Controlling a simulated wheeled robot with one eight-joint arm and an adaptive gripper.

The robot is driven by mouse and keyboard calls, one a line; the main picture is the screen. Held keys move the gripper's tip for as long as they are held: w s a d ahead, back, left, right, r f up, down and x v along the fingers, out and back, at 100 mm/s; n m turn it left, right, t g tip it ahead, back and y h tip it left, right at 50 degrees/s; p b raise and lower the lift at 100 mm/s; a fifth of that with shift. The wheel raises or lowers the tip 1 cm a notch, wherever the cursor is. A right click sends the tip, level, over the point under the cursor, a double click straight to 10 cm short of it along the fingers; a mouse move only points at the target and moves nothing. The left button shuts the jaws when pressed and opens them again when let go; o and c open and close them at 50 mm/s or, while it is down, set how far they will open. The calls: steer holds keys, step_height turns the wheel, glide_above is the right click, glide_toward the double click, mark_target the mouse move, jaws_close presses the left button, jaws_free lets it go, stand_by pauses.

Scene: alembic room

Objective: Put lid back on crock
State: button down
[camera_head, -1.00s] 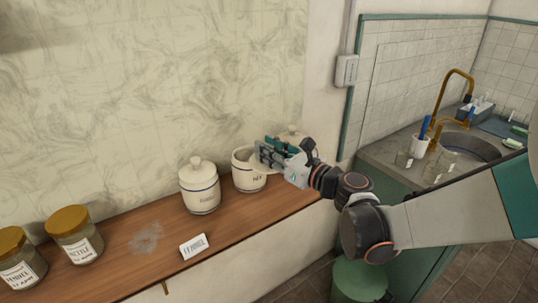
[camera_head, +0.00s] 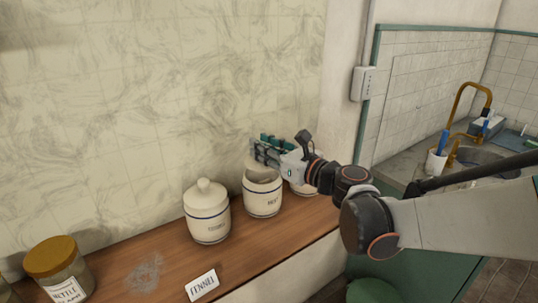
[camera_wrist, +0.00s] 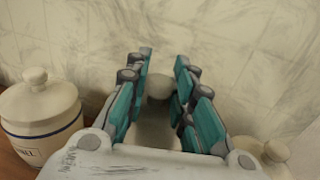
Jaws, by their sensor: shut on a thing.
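An open cream crock (camera_head: 263,200) with a blue band and a dark label stands on the wooden shelf. My gripper (camera_head: 265,151) is just above and behind its mouth in the head view. It is shut on the knob of the cream lid (camera_head: 256,166), which is mostly hidden behind the fingers. In the wrist view the lid's round knob (camera_wrist: 160,84) sits between the teal fingers (camera_wrist: 158,95), with the pale lid body below it. The lid appears raised above the crock; I cannot tell whether they touch.
A lidded crock (camera_head: 208,215) stands close to the left. Another crock (camera_head: 303,187) is at the right, partly behind my gripper. A FENNEL card (camera_head: 202,285) and a jar (camera_head: 58,270) are further left. The marbled wall (camera_head: 200,80) is close behind.

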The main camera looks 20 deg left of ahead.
mark_target(262, 191)
steer(key=shift+w+a+f, duration=0.25)
steer(key=shift+w+a, duration=0.05)
steer(key=shift+a, duration=0.05)
steer(key=shift+f+b, duration=1.2)
steer(key=shift+f, duration=0.1)
steer(key=shift+f+b, duration=0.4)
steer(key=shift+f, duration=0.2)
stand_by(1.3)
steer(key=c, duration=1.3)
jaws_free()
steer(key=shift+f, duration=0.3)
stand_by(0.4)
